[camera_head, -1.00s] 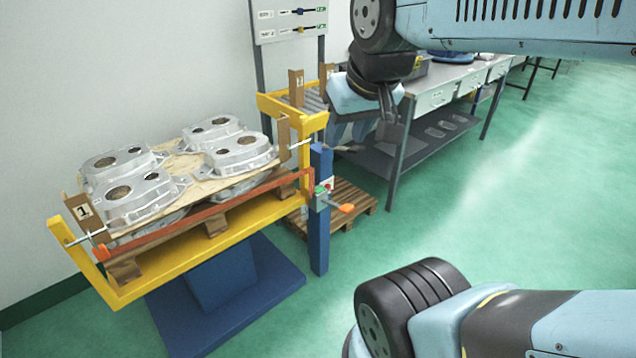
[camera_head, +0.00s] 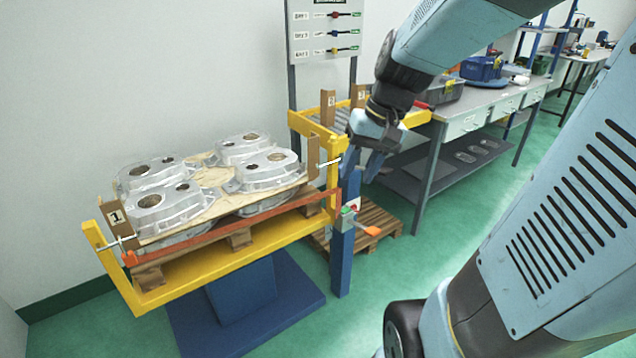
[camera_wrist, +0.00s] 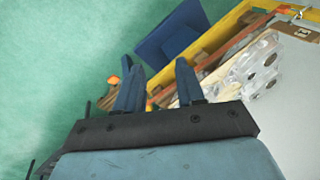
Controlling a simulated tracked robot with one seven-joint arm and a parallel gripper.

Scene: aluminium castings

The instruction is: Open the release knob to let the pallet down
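An orange-handled knob (camera_head: 372,231) sticks out from a small control box (camera_head: 348,217) on a blue post beside the lift table. A wooden pallet (camera_head: 240,240) with several aluminium castings (camera_head: 160,200) rests in the yellow lift frame (camera_head: 190,278), behind a red-brown bar (camera_head: 215,232). In the wrist view the castings (camera_wrist: 258,65) lie at the right. My gripper (camera_head: 363,172) hangs above the knob, apart from it, fingers pointing down. In the wrist view its fingers (camera_wrist: 160,75) are spread and empty.
A board with sliders (camera_head: 325,32) stands behind the lift. A grey workbench (camera_head: 445,112) is at the back right. An empty wooden pallet (camera_head: 385,220) lies on the floor behind the post. Green floor in front of the post is clear.

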